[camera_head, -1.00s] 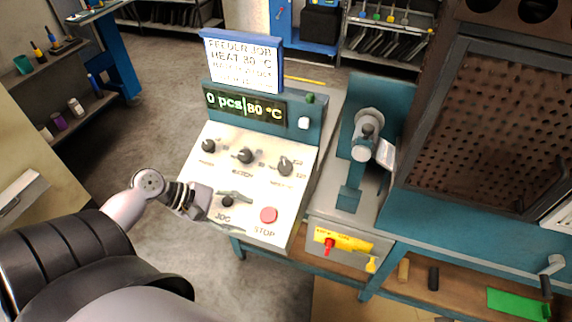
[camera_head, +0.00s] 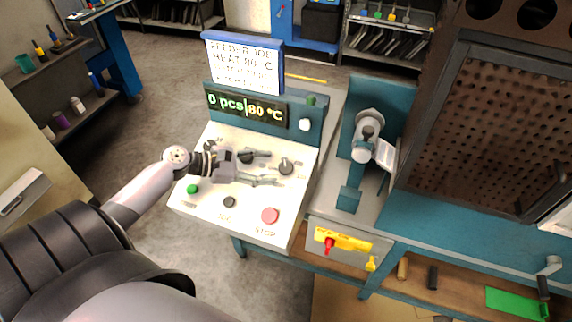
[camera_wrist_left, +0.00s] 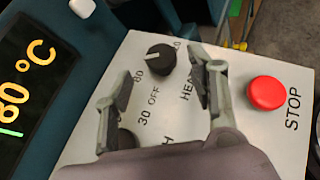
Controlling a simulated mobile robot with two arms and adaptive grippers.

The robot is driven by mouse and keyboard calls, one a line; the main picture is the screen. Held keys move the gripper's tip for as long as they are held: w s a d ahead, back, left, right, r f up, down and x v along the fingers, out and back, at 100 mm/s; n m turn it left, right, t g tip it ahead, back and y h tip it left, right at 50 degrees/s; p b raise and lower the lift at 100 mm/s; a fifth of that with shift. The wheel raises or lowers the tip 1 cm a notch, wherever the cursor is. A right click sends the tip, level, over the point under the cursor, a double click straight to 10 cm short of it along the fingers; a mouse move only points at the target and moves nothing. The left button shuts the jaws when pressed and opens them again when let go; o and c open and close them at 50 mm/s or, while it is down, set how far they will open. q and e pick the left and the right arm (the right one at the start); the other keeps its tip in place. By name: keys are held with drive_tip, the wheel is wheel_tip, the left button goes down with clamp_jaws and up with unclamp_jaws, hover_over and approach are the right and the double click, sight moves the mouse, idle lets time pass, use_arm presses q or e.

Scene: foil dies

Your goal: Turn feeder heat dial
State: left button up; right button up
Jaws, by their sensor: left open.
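The heat dial (camera_head: 286,168) is a black knob at the right of the upper row on the white sloped panel. In the left wrist view the heat dial (camera_wrist_left: 160,58) has a pale mark at its left, near the "80"; "OFF", "30" and "HEAT" are printed around it. My left gripper (camera_head: 273,168) is open over the panel, its fingers pointing right at the dial. In the left wrist view the left gripper (camera_wrist_left: 164,85) has one finger on each side of the dial's near side; I cannot tell whether they touch it. The right gripper is not in view.
The display (camera_head: 245,105) reads "0 pcs" and "80 °C". The sign (camera_head: 243,64) above says heat 80 °C. The middle dial (camera_head: 246,157) is beside my fingers.

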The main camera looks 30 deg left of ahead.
sight(284, 167)
use_arm(q)
drive_tip(key=p+x, duration=0.1)
drive_tip(key=x, duration=0.5)
drive_tip(key=shift+w+d+f, duration=0.15)
drive_tip(key=shift+w+d, duration=0.1)
drive_tip(key=shift+c, duration=0.4)
drive_tip(key=shift+c, duration=0.8)
drive_tip(key=c, duration=0.9)
drive_tip(key=shift+o, duration=0.2)
